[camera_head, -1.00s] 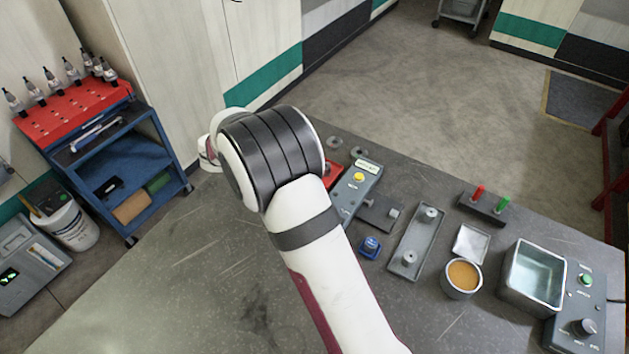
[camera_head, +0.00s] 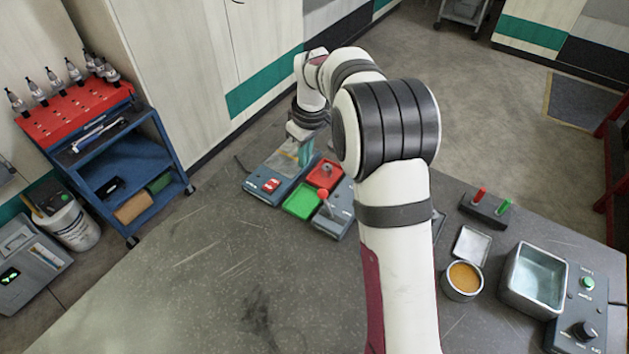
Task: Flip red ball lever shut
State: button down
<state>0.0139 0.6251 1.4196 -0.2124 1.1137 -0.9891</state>
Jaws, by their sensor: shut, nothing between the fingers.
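The red ball lever (camera_head: 323,194) shows near the table's middle, left of my forearm. Its ball sits on a short stalk that leans, rising from a grey base. Which end position counts as shut cannot be told from this view. My gripper (camera_head: 306,155) points down behind and a little left of the ball, over or beside the grey device with a red switch. It is shut and empty, and apart from the ball. My arm hides part of the table right of the lever.
A grey device with a red switch (camera_head: 270,186), a green tray (camera_head: 303,201) and a red tray (camera_head: 324,173) surround the lever closely. To the right stand an orange-filled cup (camera_head: 463,279), a metal basin (camera_head: 533,280) and a red-and-green peg block (camera_head: 486,208). The table's front left is clear.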

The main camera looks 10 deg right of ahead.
aim_at(328, 205)
notch_tip(328, 205, down, 8)
jog(key=w, duration=0.1)
jog(key=s, duration=0.1)
jog(key=s+d+r, duration=0.1)
jog(key=s, duration=0.1)
jog(key=shift+s+d+r, duration=0.1)
jog(key=shift+d+r, duration=0.15)
jog(key=shift+d, duration=0.1)
jog(key=shift+s+d+r, duration=0.1)
jog(key=shift+s+d+r, duration=0.1)
jog(key=shift+s+d, duration=0.05)
